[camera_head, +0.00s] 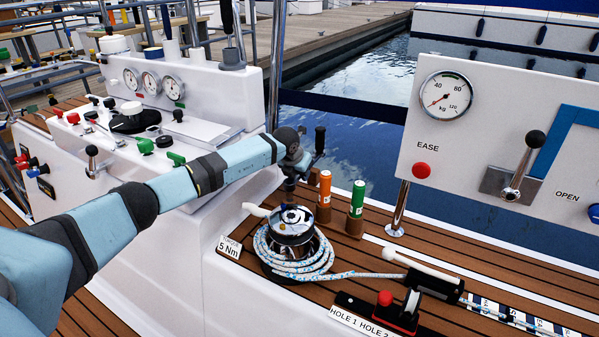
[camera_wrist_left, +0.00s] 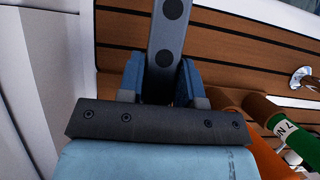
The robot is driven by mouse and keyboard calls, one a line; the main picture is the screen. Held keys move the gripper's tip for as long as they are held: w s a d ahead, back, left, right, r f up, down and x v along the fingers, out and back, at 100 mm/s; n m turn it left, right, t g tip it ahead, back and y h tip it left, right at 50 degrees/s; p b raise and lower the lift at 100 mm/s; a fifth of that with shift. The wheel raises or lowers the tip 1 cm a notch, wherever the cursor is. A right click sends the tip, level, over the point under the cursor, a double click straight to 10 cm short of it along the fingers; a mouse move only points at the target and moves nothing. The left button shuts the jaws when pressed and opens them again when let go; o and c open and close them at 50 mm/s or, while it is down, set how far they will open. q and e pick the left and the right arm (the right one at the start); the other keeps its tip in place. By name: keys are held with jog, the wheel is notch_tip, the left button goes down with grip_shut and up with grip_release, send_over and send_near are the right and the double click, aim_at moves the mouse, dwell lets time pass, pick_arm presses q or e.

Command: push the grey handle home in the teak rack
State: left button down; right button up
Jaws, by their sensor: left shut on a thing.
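My left gripper (camera_head: 298,163) is above and behind the winch drum (camera_head: 292,222). In the left wrist view the gripper (camera_wrist_left: 162,82) is shut on a flat grey handle (camera_wrist_left: 170,38) with dark round spots. In the head view a dark upright grip (camera_head: 319,139) stands beside the gripper, and a dark stem (camera_head: 289,187) shows below it. I cannot tell whether this stem sits in anything. Brown wooden holders (camera_head: 354,229), seemingly the teak rack, carry an orange handle (camera_head: 325,187) and a green handle (camera_head: 358,194). My right gripper is not in view.
Blue-flecked rope (camera_head: 272,262) wraps the winch and runs right to a clutch. The orange handle (camera_wrist_left: 252,140) and green handle (camera_wrist_left: 277,122) stand close right of the gripper in the wrist view. A white gauge panel (camera_head: 455,140) stands to the right. Teak deck (camera_head: 375,262) lies between.

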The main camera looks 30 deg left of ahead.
pick_arm(q)
jog(key=shift+f+b, duration=0.75)
jog(key=shift+f, duration=1)
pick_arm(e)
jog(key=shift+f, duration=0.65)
pick_arm(q)
jog(key=c, duration=0.7)
grip_release()
jog(key=shift+f, duration=0.1)
jog(key=shift+s+r+p, duration=0.15)
jog(key=shift+r+p, duration=0.15)
jog(key=shift+r, duration=0.2)
jog(key=p+v, duration=0.5)
jog(key=v, duration=0.6)
jog(key=shift+s+r, duration=0.15)
jog(key=shift+r, duration=0.2)
jog(key=shift+s+d+r, duration=0.1)
jog(key=shift+s+r, duration=0.2)
jog(key=shift+r, duration=0.2)
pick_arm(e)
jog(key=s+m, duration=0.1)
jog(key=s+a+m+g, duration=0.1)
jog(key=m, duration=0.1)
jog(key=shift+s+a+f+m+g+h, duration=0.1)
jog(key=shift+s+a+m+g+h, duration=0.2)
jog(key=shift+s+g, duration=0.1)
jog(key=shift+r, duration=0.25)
